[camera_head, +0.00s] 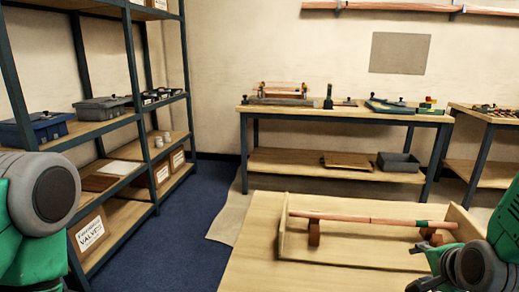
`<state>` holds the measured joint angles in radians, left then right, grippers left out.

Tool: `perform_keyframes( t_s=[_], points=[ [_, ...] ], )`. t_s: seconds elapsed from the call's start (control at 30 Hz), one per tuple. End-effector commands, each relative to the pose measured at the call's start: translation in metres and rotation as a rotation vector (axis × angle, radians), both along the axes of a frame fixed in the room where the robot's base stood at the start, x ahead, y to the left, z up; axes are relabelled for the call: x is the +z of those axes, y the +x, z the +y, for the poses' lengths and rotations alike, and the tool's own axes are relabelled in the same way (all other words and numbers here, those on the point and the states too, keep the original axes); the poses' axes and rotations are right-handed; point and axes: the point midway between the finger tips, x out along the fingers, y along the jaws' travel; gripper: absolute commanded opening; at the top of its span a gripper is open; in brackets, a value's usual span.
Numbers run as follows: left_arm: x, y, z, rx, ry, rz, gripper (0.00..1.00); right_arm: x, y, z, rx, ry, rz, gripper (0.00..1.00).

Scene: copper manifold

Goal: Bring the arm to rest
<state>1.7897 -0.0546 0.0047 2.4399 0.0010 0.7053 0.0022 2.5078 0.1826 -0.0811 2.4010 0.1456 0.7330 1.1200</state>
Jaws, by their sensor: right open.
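A copper pipe (365,220) lies across wooden supports inside a shallow wooden jig (285,232) on the near table. A dark ring or mark shows along the pipe. My right arm comes in at the lower right corner, in front of the jig's right end. My right gripper (424,284) shows only in part at the bottom edge; it is open, and I see nothing held in it. My left arm's green and grey links show at the left edge; its gripper is out of view.
A blue shelf rack (125,127) with bins and boxes stands at the left. A workbench (340,114) with tools and trays is against the back wall, and another bench (490,118) stands to its right. The near table's left part (260,270) is bare. Blue floor is open between rack and table.

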Motion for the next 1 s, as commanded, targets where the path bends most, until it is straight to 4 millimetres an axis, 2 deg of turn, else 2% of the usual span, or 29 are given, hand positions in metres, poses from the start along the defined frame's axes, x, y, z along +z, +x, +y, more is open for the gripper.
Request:
perform_keyframes(
  t_s=[0.03, 0.17, 0.27, 0.37, 0.4, 0.5, 0.6, 0.7, 0.8, 1.0],
  points=[
    [-0.006, 0.0, 0.0, 0.0, 0.0, 0.001, 0.0, -0.019, -0.007, 0.004, 0.041, -0.032, 0.038, 0.42],
    [-0.016, -0.001, 0.0, 0.0, 0.0, 0.001, 0.0, -0.064, -0.027, 0.014, 0.174, -0.126, 0.141, 0.42],
    [-0.026, -0.001, 0.0, 0.0, 0.0, 0.002, 0.0, -0.107, -0.049, 0.024, 0.31, -0.208, 0.24, 0.42],
    [-0.04, -0.001, 0.0, 0.0, 0.0, 0.002, 0.0, -0.163, -0.083, 0.037, 0.508, -0.303, 0.366, 0.42],
    [-0.047, -0.001, 0.0, 0.0, 0.0, 0.002, 0.0, -0.187, -0.101, 0.043, 0.605, -0.341, 0.422, 0.42],
    [-0.061, -0.001, 0.0, 0.0, 0.0, 0.002, 0.0, -0.242, -0.15, 0.058, 0.859, -0.42, 0.547, 0.42],
    [-0.073, -0.001, 0.0, 0.0, 0.0, 0.002, 0.0, -0.282, -0.195, 0.071, 1.09, -0.467, 0.636, 0.42],
    [-0.08, -0.001, 0.0, 0.0, 0.0, 0.002, 0.0, -0.307, -0.231, 0.08, 1.267, -0.488, 0.689, 0.42],
    [-0.083, -0.001, 0.0, 0.0, 0.0, 0.002, 0.0, -0.32, -0.252, 0.085, 1.38, -0.499, 0.714, 0.42],
    [-0.083, -0.001, 0.0, 0.0, 0.0, 0.001, 0.0, -0.324, -0.262, 0.087, 1.435, -0.504, 0.722, 0.42]
  ],
)
